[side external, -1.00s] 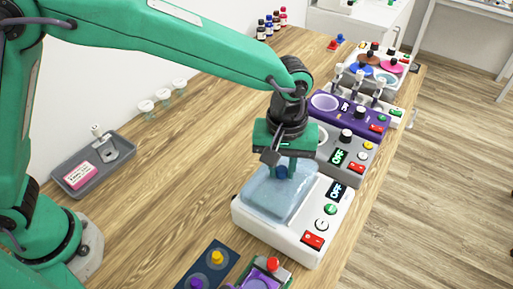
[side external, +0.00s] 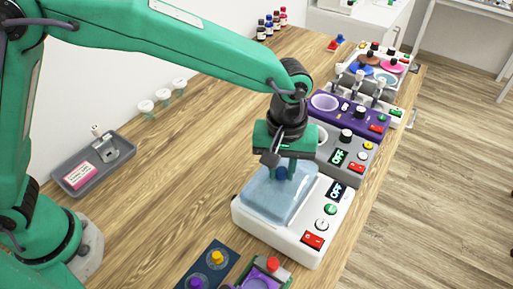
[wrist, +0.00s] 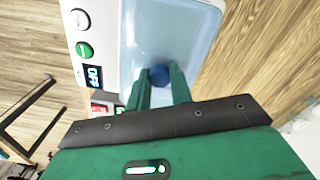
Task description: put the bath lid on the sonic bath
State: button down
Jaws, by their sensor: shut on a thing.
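The sonic bath (side external: 312,222) is a white box with a front panel of a dark OFF display, a green button, a white knob and a red switch. The bath lid (side external: 262,196) is translucent pale blue with a dark blue round knob (side external: 282,173). It lies over the top of the bath; I cannot tell if it is fully seated. My gripper (side external: 284,170) is above the lid, its green fingers shut on the knob. In the wrist view the lid (wrist: 187,35) and the knob (wrist: 159,76) show between the fingertips (wrist: 160,88).
Behind the bath stand a grey device (side external: 345,150) with an OFF display and a purple device (side external: 345,115). In front are a dark blue plate (side external: 214,262) with knobs and a purple item (side external: 258,283). A grey tray (side external: 72,182) lies left. The wooden table between is clear.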

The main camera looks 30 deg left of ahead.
jog(key=shift+f, duration=0.2)
dwell(0.3)
jog(key=c, duration=0.9)
grip_release()
jog(key=shift+o, duration=0.2)
jog(key=shift+r, duration=0.1)
jog(key=shift+r, duration=2.9)
